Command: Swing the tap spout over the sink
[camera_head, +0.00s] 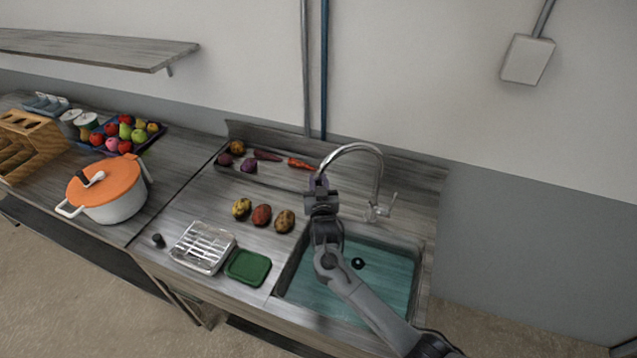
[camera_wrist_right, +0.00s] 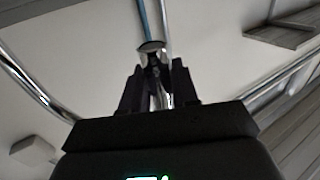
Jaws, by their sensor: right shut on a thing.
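The chrome tap (camera_head: 378,165) stands behind the sink, and its arched spout reaches to the left. The spout's end is at my right gripper (camera_head: 320,186), near the sink's back left corner. My right gripper is shut on the spout's end, partly hiding it. In the right wrist view, a chrome piece (camera_wrist_right: 153,48) sits between the dark fingers of the right gripper (camera_wrist_right: 157,85). The sink (camera_head: 390,270) has a teal basin with a dark drain, and my right arm crosses in front of it. My left gripper is not in view.
Several potatoes (camera_head: 261,215) lie on the counter left of the sink. A wire rack (camera_head: 203,247) and green tray (camera_head: 247,267) lie nearer the front. A carrot (camera_head: 300,163) lies at the back. An orange-lidded pot (camera_head: 115,203) stands at the left.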

